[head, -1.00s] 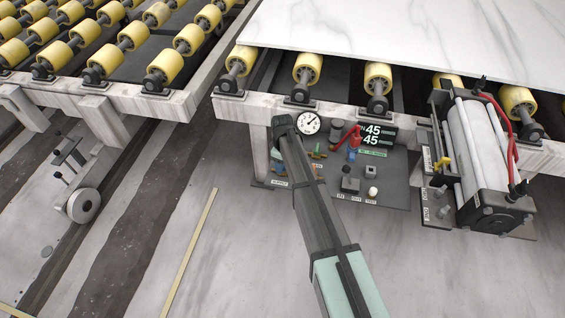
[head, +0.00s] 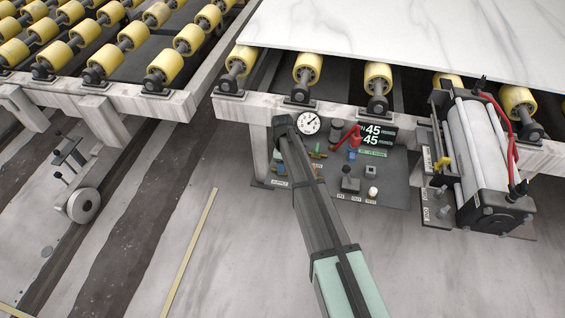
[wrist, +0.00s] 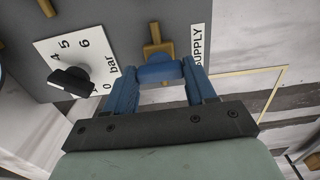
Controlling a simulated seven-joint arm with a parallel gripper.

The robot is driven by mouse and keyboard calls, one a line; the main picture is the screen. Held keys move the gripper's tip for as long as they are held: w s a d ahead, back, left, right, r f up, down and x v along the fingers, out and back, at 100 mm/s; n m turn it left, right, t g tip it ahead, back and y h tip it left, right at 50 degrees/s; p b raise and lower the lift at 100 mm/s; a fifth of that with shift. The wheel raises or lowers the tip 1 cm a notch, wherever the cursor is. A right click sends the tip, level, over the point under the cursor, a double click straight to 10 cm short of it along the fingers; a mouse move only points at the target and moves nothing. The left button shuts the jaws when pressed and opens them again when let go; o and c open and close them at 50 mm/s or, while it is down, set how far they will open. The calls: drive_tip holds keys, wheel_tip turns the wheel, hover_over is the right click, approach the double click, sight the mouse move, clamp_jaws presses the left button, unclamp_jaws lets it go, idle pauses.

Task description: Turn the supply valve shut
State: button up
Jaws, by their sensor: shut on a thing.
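The supply valve shows in the wrist view as a blue handle (wrist: 158,73) on a brass body (wrist: 154,46), beside a label reading SUPPLY (wrist: 198,42). My gripper (wrist: 160,68) is shut on the blue handle, with one blue finger at each end of it. The handle lies crosswise between the fingers. In the head view my arm covers most of the valve area at the left of the grey panel (head: 400,190), and the grip itself cannot be made out there.
A black knob (wrist: 70,80) on a white bar scale sits left of my gripper. A round gauge (head: 308,123), a display reading 45 twice (head: 377,136) and a red handle (head: 357,133) are close by. A large cylinder unit (head: 478,150) stands to the right. The floor in front is clear.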

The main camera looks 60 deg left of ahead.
drive_tip(key=o, duration=1)
drive_tip(key=shift+o, duration=0.2)
wheel_tip(320, 180, up, 14)
drive_tip(key=shift+f, duration=0.1)
idle(0.4)
